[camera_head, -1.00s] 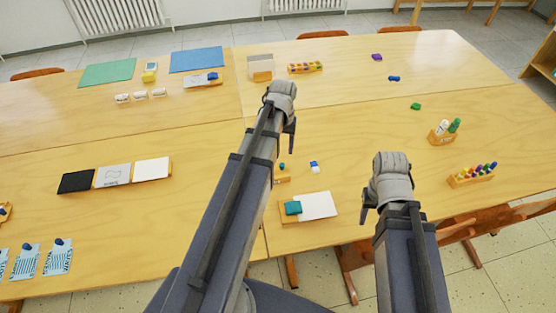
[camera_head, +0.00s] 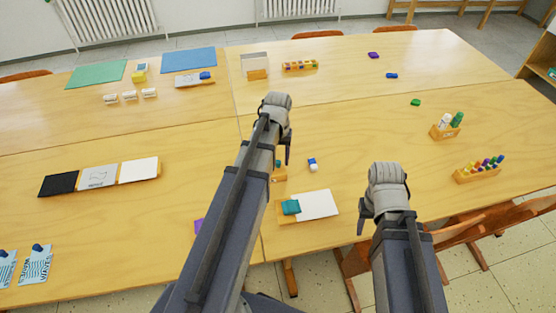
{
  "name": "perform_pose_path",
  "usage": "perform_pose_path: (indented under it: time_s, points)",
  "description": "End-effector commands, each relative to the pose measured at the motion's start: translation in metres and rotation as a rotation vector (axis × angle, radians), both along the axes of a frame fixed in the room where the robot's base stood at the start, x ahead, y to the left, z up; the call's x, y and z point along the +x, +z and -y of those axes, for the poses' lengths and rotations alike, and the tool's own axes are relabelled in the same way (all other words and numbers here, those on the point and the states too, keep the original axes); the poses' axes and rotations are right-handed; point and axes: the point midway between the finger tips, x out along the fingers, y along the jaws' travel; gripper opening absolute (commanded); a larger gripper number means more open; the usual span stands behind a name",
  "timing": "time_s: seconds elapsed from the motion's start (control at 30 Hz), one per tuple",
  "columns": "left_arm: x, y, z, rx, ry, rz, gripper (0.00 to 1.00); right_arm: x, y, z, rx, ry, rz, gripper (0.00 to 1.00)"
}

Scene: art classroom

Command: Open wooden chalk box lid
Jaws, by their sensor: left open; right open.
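A small wooden box (camera_head: 257,73) with a pale upright panel behind it stands at the back of the table. It may be the chalk box, but it is too small to tell how its lid sits. My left gripper (camera_head: 287,150) is open over the middle of the table, nearer to me than this box and not touching it. My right gripper (camera_head: 363,218) is open above the table's near edge, to the right of a white card. Each gripper's fingers are partly hidden by its own wrist. No object shows in either gripper.
A wooden tray (camera_head: 283,215) holds a teal block and the white card. A small wooden holder (camera_head: 279,172) is partly hidden by my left arm. A peg rack (camera_head: 478,174) and marker holder (camera_head: 446,130) stand at right. Chairs (camera_head: 470,230) stand at the near edge.

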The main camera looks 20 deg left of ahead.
Motion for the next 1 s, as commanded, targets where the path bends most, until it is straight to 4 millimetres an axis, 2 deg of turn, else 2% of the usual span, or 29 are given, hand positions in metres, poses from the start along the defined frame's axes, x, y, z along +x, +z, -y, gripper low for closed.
perform_pose_path:
  time_s: [0.1, 0.6, 1.0]
  points:
    - [0.0, 0.0006, 0.0, 0.0, 0.0, 0.0, 0.55, 0.0, 0.0006, -0.0001, 0.0, 0.0, 0.0, 0.5]
    - [0.0, 0.0005, 0.0, 0.0, 0.0, 0.0, 0.0, 0.0, 0.0005, -0.0001, 0.0, 0.0, 0.0, 0.5]
    - [0.0, 0.0005, 0.0, 0.0, 0.0, 0.0, 0.0, 0.0, 0.0005, -0.0001, 0.0, 0.0, 0.0, 0.5]
